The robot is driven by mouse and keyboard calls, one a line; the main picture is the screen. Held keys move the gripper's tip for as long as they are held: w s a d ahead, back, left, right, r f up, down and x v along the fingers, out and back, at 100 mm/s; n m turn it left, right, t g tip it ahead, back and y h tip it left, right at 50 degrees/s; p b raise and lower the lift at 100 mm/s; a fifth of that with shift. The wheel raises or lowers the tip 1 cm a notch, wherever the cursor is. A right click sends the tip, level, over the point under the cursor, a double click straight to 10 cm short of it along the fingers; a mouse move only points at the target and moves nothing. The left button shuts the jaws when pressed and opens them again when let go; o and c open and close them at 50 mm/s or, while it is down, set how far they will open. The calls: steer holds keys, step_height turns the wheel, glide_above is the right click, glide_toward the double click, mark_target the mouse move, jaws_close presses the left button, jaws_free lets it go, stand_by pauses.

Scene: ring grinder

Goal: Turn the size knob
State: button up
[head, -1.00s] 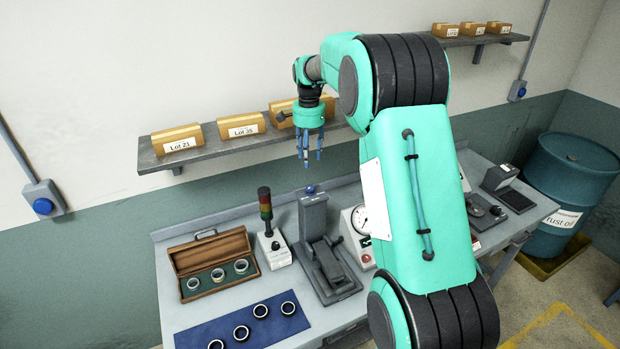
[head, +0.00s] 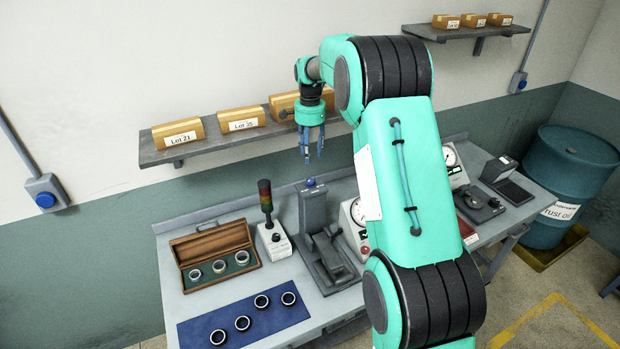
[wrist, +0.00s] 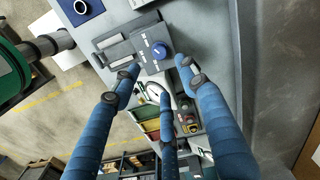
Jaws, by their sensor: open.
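A blue knob (head: 310,182) sits on top of a grey upright machine (head: 313,212) on the bench. My gripper (head: 313,155) has blue fingers and is open and empty, pointing down above the knob with a gap. In the wrist view my gripper (wrist: 160,76) has its fingers spread, with the knob between the upper two and apart from them.
A shelf (head: 225,143) with boxes runs along the wall behind my gripper. A signal lamp (head: 266,200), a wooden ring case (head: 213,252) and a blue mat (head: 243,322) with several rings lie left. Gauges (head: 356,213) and a black dial unit (head: 478,203) stand right.

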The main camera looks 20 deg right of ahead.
mark_target(310, 180)
step_height(310, 180, down, 12)
steer(key=shift+f+p, duration=0.1)
steer(key=shift+p, duration=0.5)
jaws_close()
